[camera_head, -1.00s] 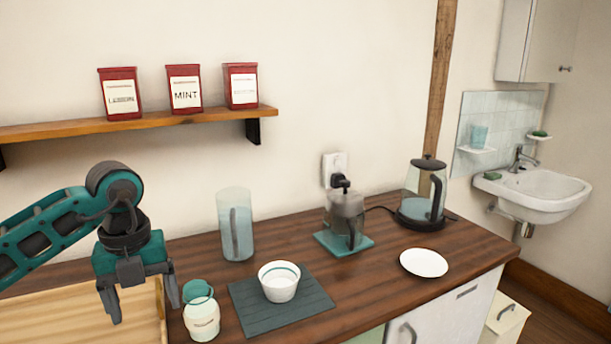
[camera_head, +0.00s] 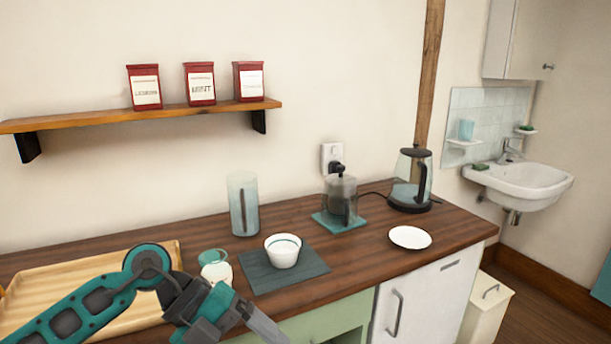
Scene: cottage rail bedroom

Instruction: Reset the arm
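My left arm comes in from the lower left. Its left gripper (camera_head: 262,328) points down and right in front of the counter's front edge, below the jar and the mat. Its fingers are seen nearly edge-on and are partly cut off by the bottom of the frame, so I cannot tell whether they are apart. No held thing shows. My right arm and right gripper are not in view.
On the wooden counter (camera_head: 345,262) stand a jar (camera_head: 216,270), a bowl (camera_head: 283,252) on a dark mat (camera_head: 262,277), a tall glass (camera_head: 243,205), a press (camera_head: 340,200), a kettle (camera_head: 410,185) and a white plate (camera_head: 410,237). A wooden tray (camera_head: 60,290) lies left.

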